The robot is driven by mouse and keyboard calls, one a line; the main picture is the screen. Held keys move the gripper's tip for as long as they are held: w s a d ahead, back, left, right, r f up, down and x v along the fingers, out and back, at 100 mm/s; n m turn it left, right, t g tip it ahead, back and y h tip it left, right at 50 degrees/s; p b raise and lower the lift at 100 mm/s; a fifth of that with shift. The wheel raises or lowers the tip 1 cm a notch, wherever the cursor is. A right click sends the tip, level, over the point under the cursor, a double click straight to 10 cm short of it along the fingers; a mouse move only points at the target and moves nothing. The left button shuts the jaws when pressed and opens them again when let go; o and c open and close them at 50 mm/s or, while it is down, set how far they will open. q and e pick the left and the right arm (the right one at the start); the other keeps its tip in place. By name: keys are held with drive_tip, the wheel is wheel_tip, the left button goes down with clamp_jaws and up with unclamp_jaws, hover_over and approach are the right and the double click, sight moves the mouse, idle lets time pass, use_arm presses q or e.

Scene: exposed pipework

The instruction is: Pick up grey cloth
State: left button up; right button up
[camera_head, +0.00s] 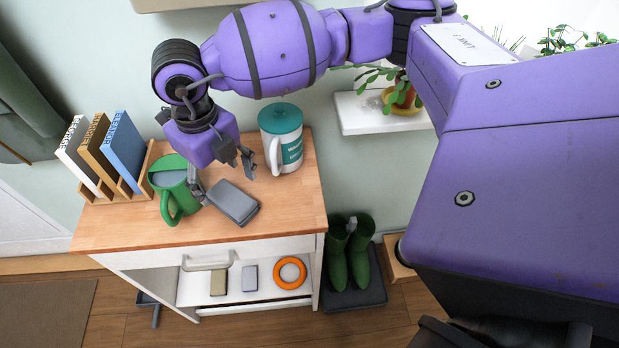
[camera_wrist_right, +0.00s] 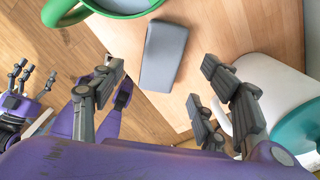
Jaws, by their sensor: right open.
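The grey cloth (camera_head: 233,203) is a flat, folded, rounded rectangle lying on the wooden top of a white cabinet (camera_head: 290,218), near its front edge. It also shows in the right wrist view (camera_wrist_right: 163,57), ahead of the fingers. My right gripper (camera_head: 223,175) is open and empty just above and behind the cloth. In the right wrist view its fingers (camera_wrist_right: 163,72) are spread to either side of the cloth and hold nothing. My left gripper (camera_wrist_right: 30,80) shows only at the left edge of the right wrist view, with its fingers apart and empty, away from the cloth.
A green mug (camera_head: 170,190) stands close left of the cloth. A white canister with a teal lid (camera_head: 283,140) stands behind right. Books in a wooden rack (camera_head: 105,155) are at the left. An orange ring (camera_head: 290,273) lies on the shelf below. Green boots (camera_head: 348,255) stand right of the cabinet.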

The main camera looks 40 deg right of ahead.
sight(229, 197)
drive_tip(key=f, duration=0.7)
drive_tip(key=shift+s+d+f, duration=0.1)
drive_tip(key=shift+d+f, duration=0.05)
drive_tip(key=shift+d, duration=0.05)
drive_tip(key=c, duration=1.4)
drive_tip(key=shift+o, duration=0.2)
drive_tip(key=shift+a+r, duration=0.1)
drive_tip(key=shift+r, duration=0.6)
wheel_tip(229, 197, up, 2)
drive_tip(key=shift+r+p, duration=0.2)
drive_tip(key=shift+p, duration=0.1)
drive_tip(key=s+r, duration=0.2)
drive_tip(key=r, duration=0.1)
drive_tip(key=s+a+r, duration=0.1)
drive_tip(key=s+r, duration=0.1)
drive_tip(key=s+a+r, duration=0.2)
drive_tip(key=s+r, duration=0.2)
drive_tip(key=s, duration=0.5)
drive_tip(key=shift+s+r, duration=0.25)
drive_tip(key=shift+s, duration=0.05)
